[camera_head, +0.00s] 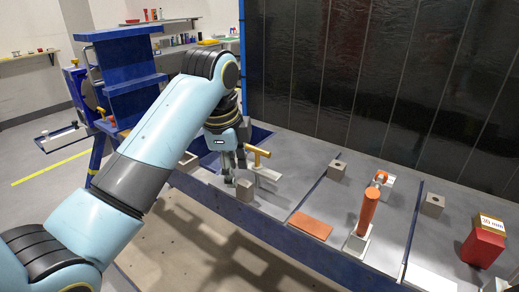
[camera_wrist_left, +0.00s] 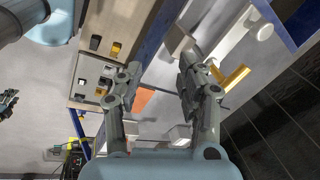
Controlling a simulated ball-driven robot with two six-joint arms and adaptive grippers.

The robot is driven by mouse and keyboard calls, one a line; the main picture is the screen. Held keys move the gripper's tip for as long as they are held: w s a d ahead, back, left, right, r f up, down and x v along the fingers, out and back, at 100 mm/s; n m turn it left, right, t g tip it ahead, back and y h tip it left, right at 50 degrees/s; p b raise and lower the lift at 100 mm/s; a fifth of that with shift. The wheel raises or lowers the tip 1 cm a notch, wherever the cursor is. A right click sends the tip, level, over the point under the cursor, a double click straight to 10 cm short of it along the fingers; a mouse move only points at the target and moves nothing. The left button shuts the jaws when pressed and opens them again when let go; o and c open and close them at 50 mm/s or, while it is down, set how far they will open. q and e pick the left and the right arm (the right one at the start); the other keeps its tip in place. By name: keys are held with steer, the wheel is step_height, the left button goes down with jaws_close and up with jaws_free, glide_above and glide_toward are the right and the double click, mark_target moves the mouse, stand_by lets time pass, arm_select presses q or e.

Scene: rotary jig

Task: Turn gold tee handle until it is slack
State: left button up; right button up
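The gold tee handle (camera_head: 257,152) stands on a light grey fixture on the bench, its crossbar level. In the left wrist view the gold tee handle (camera_wrist_left: 235,77) lies just right of the right-hand finger, outside the gap between the fingers. My left gripper (camera_head: 237,174) points down beside the handle, on its left in the head view. In the left wrist view my left gripper (camera_wrist_left: 158,75) has its fingers apart with nothing between them. A small dark jointed shape at that view's left edge may be my right gripper; its state is unclear.
A grey block (camera_head: 245,190) stands close by the left gripper. A dark panel (camera_head: 345,70) closes the bench's back. A blue stand (camera_head: 122,75) is at left.

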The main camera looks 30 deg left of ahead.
mark_target(260, 151)
arm_select(q)
steer(key=w+r+m, duration=0.5)
steer(key=w+r, duration=0.3)
steer(key=shift+m+h, duration=0.3)
steer(key=shift+m, duration=0.1)
steer(key=p+x, duration=0.2)
steer(key=x, duration=0.8)
steer(key=shift+w+d, duration=0.1)
steer(key=shift+w, duration=0.1)
arm_select(e)
steer(key=shift+w+a+r, duration=0.1)
steer(key=shift+w+r, duration=0.05)
steer(key=shift+r, duration=0.4)
steer(key=shift+w+a+r, duration=0.1)
steer(key=shift+w+r, duration=0.05)
steer(key=shift+r, duration=0.35)
arm_select(q)
steer(key=c, duration=0.7)
steer(key=shift+r, duration=0.1)
jaws_close()
arm_select(e)
steer(key=shift+s, duration=0.1)
